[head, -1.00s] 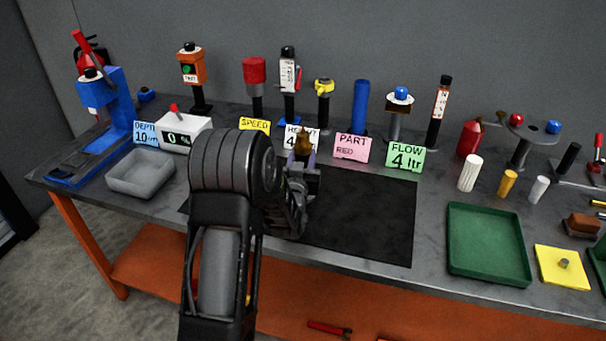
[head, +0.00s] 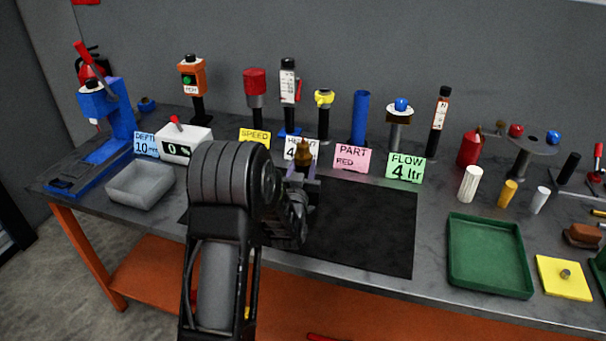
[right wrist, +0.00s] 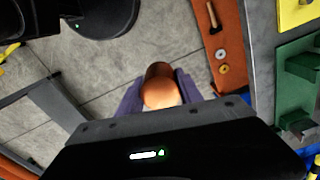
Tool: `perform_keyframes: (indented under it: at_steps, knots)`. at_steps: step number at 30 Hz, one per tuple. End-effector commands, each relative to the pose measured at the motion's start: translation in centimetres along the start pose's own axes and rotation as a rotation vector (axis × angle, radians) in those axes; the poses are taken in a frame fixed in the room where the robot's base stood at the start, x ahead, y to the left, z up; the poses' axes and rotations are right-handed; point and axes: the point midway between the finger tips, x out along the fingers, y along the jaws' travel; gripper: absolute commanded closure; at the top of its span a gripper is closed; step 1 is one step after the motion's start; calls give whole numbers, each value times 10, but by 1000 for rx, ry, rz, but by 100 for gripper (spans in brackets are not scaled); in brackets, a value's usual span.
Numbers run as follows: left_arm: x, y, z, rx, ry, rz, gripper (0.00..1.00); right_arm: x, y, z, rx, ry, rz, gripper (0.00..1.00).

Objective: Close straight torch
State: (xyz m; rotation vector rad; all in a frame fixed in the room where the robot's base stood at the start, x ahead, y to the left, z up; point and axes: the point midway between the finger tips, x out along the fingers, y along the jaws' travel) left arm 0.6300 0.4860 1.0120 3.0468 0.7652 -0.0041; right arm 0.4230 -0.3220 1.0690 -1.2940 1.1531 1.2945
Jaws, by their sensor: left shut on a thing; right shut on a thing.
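My left gripper (head: 302,172) is over the bench in the head view, its purple fingers shut on a small brass-brown piece (head: 303,152) that narrows to a tip at the top. My arm hides the lower part of that grip. In the right wrist view my right gripper (right wrist: 160,98) is shut on a rounded copper-orange piece (right wrist: 159,84), with grey floor beyond it. The right gripper is not in the head view. I cannot tell whether either held piece belongs to the straight torch, and I see nothing else that is clearly the torch.
A dark mat (head: 365,235) lies bare on the bench beside my left gripper. Behind it stand a pink card (head: 352,158), a green card (head: 405,167) and several upright devices. A grey tray (head: 140,197) is at left, a green tray (head: 490,294) at right.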

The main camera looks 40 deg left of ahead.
Motion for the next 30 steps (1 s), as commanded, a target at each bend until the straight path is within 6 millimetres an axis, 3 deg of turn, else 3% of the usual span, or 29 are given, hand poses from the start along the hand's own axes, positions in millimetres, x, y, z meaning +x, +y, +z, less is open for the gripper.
perform_keyframes:
  at_steps: [18,30]
  knots:
    - [0,0,-92,-3,11,-1,100,14,0,0,0,0,0,100]
    - [0,0,-101,-1,7,0,100,14,0,0,0,0,0,100]
